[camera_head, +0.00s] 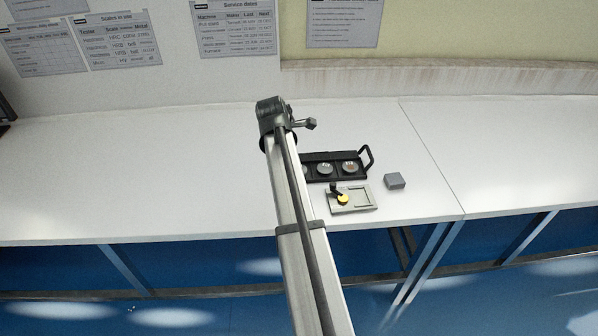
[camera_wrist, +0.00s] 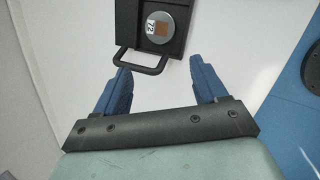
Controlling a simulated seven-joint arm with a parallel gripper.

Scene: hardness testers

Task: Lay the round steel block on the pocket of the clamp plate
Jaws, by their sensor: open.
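A black tray (camera_head: 318,179) with a handle (camera_head: 368,157) holds round steel blocks in a row, the rightmost (camera_head: 350,168) nearest the handle. In the wrist view one round steel block (camera_wrist: 154,27) lies in the tray (camera_wrist: 178,42), with a "72" label and a brown square on its face. The grey clamp plate (camera_head: 361,205) lies in front of the tray, with a yellow knob (camera_head: 343,199) and a recessed pocket (camera_head: 362,195). It is outside the wrist view. My gripper (camera_wrist: 159,66) is open and empty, its blue fingers either side of the tray handle (camera_wrist: 140,66).
A small grey block (camera_head: 395,181) stands on the white bench (camera_head: 130,170), right of the clamp plate. The bench's front edge is close in front of the plate. The left of the bench is clear. My arm hides the tray's left end.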

